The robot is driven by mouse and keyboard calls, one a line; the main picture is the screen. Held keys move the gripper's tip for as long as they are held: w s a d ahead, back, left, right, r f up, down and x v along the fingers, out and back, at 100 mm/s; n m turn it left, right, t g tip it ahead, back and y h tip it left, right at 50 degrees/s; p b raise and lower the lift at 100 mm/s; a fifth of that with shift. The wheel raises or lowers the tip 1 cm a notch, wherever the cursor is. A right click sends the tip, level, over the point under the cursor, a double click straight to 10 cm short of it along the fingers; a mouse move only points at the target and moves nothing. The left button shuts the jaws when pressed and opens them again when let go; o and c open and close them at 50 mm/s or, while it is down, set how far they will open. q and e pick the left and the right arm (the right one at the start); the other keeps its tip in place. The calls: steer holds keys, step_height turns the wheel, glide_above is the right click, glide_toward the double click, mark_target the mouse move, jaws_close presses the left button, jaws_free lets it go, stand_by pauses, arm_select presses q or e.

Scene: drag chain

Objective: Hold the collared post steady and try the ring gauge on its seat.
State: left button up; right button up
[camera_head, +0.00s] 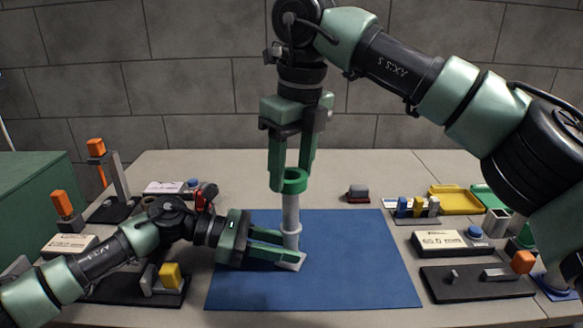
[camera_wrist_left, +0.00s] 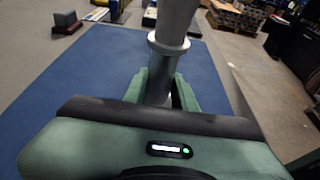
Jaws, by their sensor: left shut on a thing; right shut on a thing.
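My left gripper (camera_head: 290,247) lies low and is shut on the post below the collar, one green finger on each side. My right gripper (camera_head: 293,176) points down from above and is shut on the green ring gauge (camera_head: 294,187). The ring is at the post's upper end, above the collar. I cannot tell whether it is around the post's tip or just over it. The left wrist view does not show the ring.
The blue mat (camera_head: 360,270) is otherwise clear. Black stands with orange parts (camera_head: 60,205) are at the left. At the right are a yellow tray (camera_head: 455,200), a labelled box (camera_head: 440,242) and a black plate (camera_head: 475,285). A small grey-red block (camera_head: 358,194) sits behind the mat.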

mark_target(291, 193)
steer(key=shift+f, duration=2.5)
stand_by(0.9)
steer(key=o, duration=1.5)
steer(key=shift+r, duration=0.1)
steer(key=r, duration=0.8)
steer(key=s+d+r, duration=0.1)
steer(key=r, duration=0.2)
steer(key=shift+r, duration=0.4)
